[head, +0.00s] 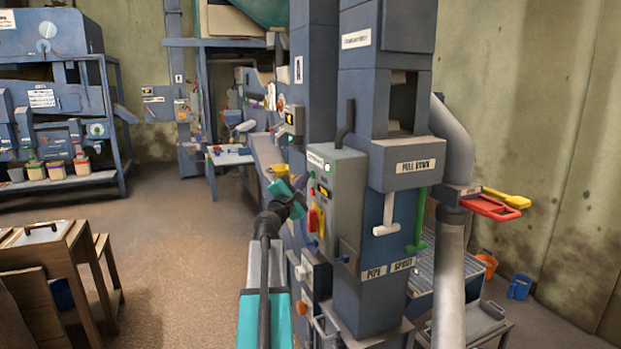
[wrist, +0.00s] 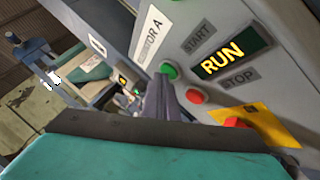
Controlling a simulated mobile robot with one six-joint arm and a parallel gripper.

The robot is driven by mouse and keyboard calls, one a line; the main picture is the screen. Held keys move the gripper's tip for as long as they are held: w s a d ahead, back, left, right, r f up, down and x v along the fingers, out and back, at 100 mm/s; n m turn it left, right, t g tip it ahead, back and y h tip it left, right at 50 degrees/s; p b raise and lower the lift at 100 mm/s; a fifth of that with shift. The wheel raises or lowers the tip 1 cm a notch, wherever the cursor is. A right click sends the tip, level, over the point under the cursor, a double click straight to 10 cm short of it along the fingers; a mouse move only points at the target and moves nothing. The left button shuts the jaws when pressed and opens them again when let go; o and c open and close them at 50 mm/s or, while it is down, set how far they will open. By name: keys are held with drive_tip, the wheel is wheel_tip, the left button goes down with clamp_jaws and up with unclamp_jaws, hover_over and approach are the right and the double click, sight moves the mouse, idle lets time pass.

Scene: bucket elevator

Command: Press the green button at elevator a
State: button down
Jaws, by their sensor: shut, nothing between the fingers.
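In the wrist view, the grey control box (wrist: 215,35) has a label ending in "ATOR A". The round green button (wrist: 169,69) sits by the START label, and a red button (wrist: 196,96) by the STOP label. A lit display between the labels reads RUN. My gripper (wrist: 160,82) is shut and empty. Its fingertips overlap the lower left edge of the green button in this view; I cannot tell whether they touch it. In the head view, my gripper (head: 301,187) is at the left side of the grey control box (head: 345,205), and its fingertips are partly hidden.
A red switch on a yellow plate (wrist: 257,122) is below the buttons. In the head view, a blue column (head: 370,290) with a PULL DOWN label and handles stands just right of the box. A wooden table (head: 45,235) is at left. The brown floor between is clear.

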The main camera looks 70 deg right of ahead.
idle(0.7)
drive_tip(key=shift+w+a, duration=0.5)
drive_tip(key=shift+w, duration=0.05)
drive_tip(key=shift+w+a+b, duration=0.3)
drive_tip(key=shift+w+a, duration=0.5)
drive_tip(key=shift+w, duration=0.2)
drive_tip(key=shift+w+a+b, duration=0.25)
drive_tip(key=shift+w+a, duration=0.55)
drive_tip(key=shift+w, duration=0.15)
